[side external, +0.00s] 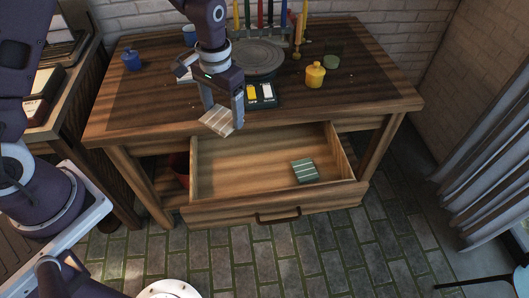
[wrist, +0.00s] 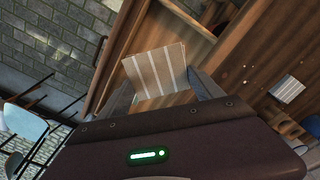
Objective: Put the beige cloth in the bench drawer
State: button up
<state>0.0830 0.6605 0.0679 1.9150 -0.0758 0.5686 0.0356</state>
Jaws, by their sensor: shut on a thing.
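The beige striped cloth (side external: 217,121) is held in my gripper (side external: 224,112), which is shut on it. The cloth hangs from the fingertips near the table's front edge, above the back left part of the open bench drawer (side external: 240,195). In the wrist view the cloth (wrist: 155,70) sits between the two fingers of my gripper (wrist: 165,90). The drawer is pulled well out and its inside is visible. A green striped cloth (side external: 305,170) lies in its right part.
On the bench top (side external: 150,85) stand a grey round plate (side external: 257,58), a yellow bottle (side external: 315,75), a blue bottle (side external: 131,60) and a paint palette (side external: 262,95). Several coloured tools stand at the back. The drawer's left and middle floor is bare.

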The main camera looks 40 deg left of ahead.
aim_at(234, 180)
notch_tip(234, 180, down, 27)
jog(key=o, duration=1.5)
jog(key=shift+f, duration=0.1)
